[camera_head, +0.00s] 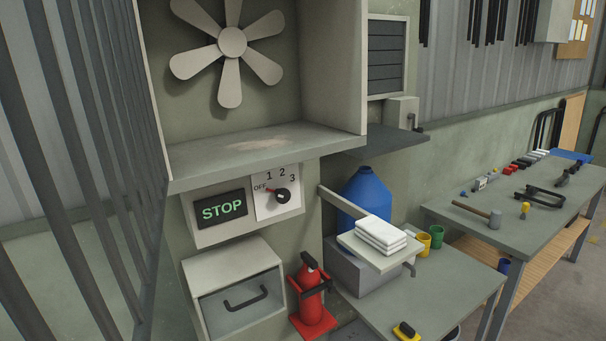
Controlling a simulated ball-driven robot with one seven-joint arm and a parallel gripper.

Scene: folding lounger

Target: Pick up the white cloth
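The white cloth (381,234) is folded into a small stack with several layers. It lies flat on a small pale shelf (367,250) right of the picture's middle, above a grey-green table. A blue rounded container (366,195) stands just behind it. My gripper is not in view, so I cannot see whether it is open or shut.
The table (433,291) holds yellow (423,243) and green (436,236) cups. A red fire extinguisher (310,285) stands left of it. A drawer cabinet (237,292) and fan booth (262,148) fill the left. A tool bench (533,215) stands right.

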